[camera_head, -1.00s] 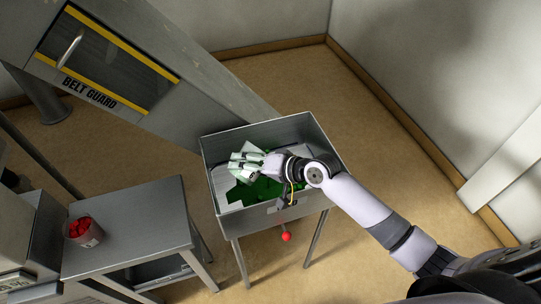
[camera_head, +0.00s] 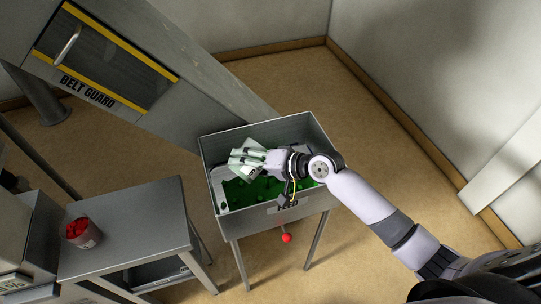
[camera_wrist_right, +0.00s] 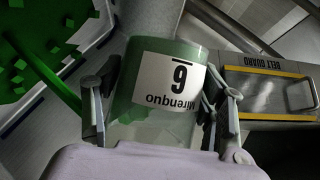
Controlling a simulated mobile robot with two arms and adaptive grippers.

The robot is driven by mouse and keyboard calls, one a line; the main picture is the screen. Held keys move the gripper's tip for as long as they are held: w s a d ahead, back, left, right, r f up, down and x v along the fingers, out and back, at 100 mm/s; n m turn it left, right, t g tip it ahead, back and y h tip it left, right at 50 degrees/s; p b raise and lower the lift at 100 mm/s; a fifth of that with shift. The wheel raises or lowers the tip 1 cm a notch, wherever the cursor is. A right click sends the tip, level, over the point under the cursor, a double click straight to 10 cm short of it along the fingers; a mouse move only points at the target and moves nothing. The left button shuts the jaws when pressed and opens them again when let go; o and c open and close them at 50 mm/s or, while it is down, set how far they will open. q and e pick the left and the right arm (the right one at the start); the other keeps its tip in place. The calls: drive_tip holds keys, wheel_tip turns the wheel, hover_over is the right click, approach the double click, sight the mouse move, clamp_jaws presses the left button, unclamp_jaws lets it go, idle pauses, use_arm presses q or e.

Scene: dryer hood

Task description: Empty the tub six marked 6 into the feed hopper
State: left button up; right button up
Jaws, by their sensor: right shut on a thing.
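My right gripper (camera_head: 258,163) is shut on a translucent tub (camera_head: 245,160) and holds it tipped over the feed hopper (camera_head: 322,140). In the right wrist view the gripper (camera_wrist_right: 160,115) has a finger on each side of the tub (camera_wrist_right: 150,112). Its white label stands upside down there, with a barred numeral; I cannot tell surely whether it is 6 or 9. Green shows inside the tub, but how much is unclear. Green pieces (camera_head: 262,191) lie across the hopper floor and also show in the wrist view (camera_wrist_right: 40,25). My left gripper is out of view.
A grey table (camera_head: 135,220) stands left of the hopper, with a tub of red pieces (camera_head: 83,232) on it. The belt guard (camera_head: 105,60) is behind at the left. A red knob (camera_head: 287,238) hangs below the hopper front. Open floor lies to the right.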

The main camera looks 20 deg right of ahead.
sight(256, 148)
drive_tip(key=shift+d+r+m+y+b, duration=0.1)
drive_tip(key=shift+r+m+y+b, duration=0.3)
drive_tip(key=shift+b, duration=0.25)
idle(0.3)
drive_tip(key=shift+w+d+r+m+y+b, duration=0.45)
drive_tip(key=shift+d+r+m+y+b, duration=0.1)
drive_tip(key=shift+d, duration=0.1)
idle(0.6)
drive_tip(key=shift+w+d+r+m+y+b, duration=0.2)
drive_tip(key=shift+d+r+m+y+b, duration=0.2)
drive_tip(key=shift+r+m+y, duration=0.25)
idle(1.2)
drive_tip(key=shift+w+d+r+m+g+y+b, duration=0.35)
drive_tip(key=shift+m+y+b, duration=0.2)
drive_tip(key=shift+m, duration=0.25)
idle(1.0)
